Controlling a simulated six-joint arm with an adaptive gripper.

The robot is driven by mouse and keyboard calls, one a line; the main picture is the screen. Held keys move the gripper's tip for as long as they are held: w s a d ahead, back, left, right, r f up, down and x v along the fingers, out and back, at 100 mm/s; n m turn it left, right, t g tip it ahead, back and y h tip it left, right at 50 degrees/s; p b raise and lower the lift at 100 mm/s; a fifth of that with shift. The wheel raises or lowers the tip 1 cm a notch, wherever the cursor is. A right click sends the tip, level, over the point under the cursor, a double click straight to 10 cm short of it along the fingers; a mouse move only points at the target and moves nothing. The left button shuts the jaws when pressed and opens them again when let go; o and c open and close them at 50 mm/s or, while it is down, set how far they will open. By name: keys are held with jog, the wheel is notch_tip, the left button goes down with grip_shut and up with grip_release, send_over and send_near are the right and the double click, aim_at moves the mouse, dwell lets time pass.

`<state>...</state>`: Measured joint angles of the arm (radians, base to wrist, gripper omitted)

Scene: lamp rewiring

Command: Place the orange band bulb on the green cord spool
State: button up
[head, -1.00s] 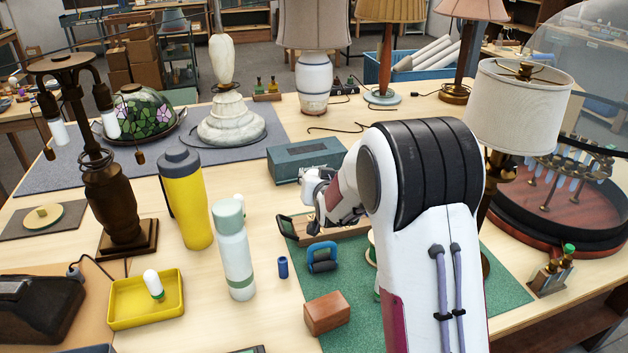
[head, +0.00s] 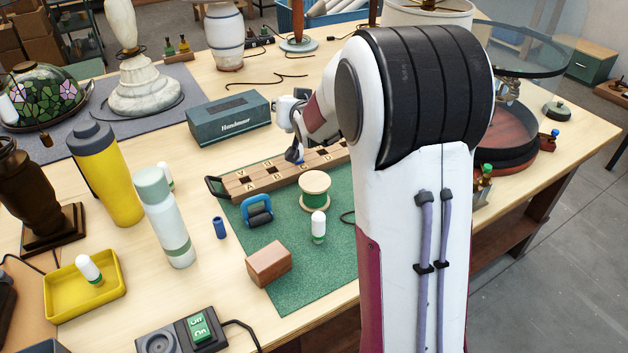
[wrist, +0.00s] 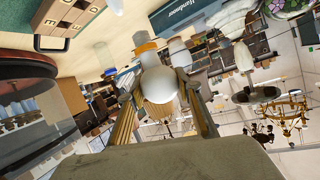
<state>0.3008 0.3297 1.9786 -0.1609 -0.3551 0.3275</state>
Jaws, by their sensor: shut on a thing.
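The orange band bulb (wrist: 158,85) is white and round, with its orange band (wrist: 146,47) toward the far end in the wrist view. My gripper (wrist: 160,92) is shut on it. In the head view my gripper (head: 294,152) is by the wooden lettered rack, and the bulb cannot be made out there. The green cord spool (head: 315,187) stands upright on the green mat, with a pale wooden top and green cord below. It is nearer the camera than my gripper, to its lower right, and apart from it. Its top is bare.
A green-banded bulb (head: 318,227) stands in front of the spool. The lettered rack (head: 262,178) lies behind it, and a blue-handled object (head: 257,210) and brown block (head: 269,264) to the left. A teal box (head: 229,118) is behind the rack. My arm covers the right side.

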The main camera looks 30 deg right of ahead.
jog(key=s+d, duration=0.2)
jog(key=s, duration=0.7)
jog(key=shift+f, duration=0.15)
send_over(315, 182)
notch_tip(315, 182, down, 6)
dwell(0.5)
jog(key=shift+w+f, duration=0.1)
jog(key=shift+f, duration=0.05)
jog(key=shift+f, duration=1.8)
jog(key=shift+f, duration=0.15)
